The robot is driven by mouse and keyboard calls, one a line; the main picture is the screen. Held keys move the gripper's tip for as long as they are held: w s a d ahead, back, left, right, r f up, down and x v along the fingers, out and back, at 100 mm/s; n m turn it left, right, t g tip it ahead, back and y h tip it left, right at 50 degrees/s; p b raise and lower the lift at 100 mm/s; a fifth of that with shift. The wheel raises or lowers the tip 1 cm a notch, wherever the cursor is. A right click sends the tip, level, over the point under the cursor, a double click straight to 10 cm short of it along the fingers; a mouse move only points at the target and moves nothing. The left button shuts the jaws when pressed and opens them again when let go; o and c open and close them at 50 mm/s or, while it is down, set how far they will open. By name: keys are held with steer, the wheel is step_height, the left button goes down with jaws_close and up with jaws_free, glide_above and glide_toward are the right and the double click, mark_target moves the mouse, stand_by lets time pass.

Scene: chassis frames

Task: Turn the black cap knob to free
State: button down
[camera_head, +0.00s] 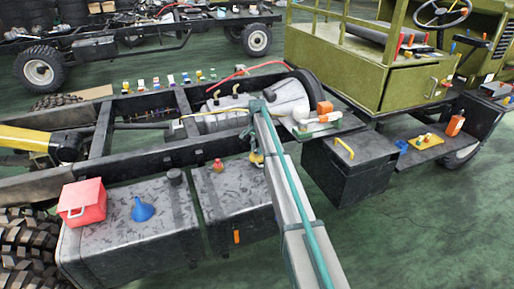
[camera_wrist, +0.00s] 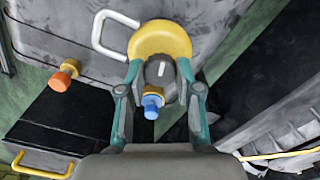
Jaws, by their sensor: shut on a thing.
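In the wrist view, a dark, near-black cap knob (camera_wrist: 160,72) with a short white mark sits in front of a round yellow disc (camera_wrist: 160,38). The white mark runs roughly up and down in the picture. My gripper (camera_wrist: 159,70) has its two teal fingers on either side of the knob and is shut on it. A blue piece with a yellow collar (camera_wrist: 152,103) lies just below the knob, between the fingers. In the head view, my arm hides the knob and most of the gripper; a bit of yellow (camera_head: 257,158) shows beside the arm.
A white loop handle (camera_wrist: 108,32) and an orange knob (camera_wrist: 62,78) are left of my gripper. In the head view, two dark tanks (camera_head: 130,235) carry a red box (camera_head: 82,200), a blue funnel (camera_head: 143,209) and a black cap (camera_head: 175,176). A black box (camera_head: 350,170) stands right of my arm.

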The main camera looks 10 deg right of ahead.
mark_target(257, 150)
steer(key=n+p, duration=0.1)
steer(key=n, duration=0.2)
steer(key=shift+r+n, duration=0.1)
steer(key=shift+n, duration=0.2)
steer(key=n+p, duration=0.1)
steer(key=n, duration=0.2)
steer(key=shift+n, duration=0.3)
steer(key=n, duration=0.3)
steer(key=shift+n+p, duration=0.3)
steer(key=shift+n, duration=2)
steer(key=c, duration=0.8)
jaws_free()
steer(key=shift+o, duration=0.2)
step_height(257, 150, up, 12)
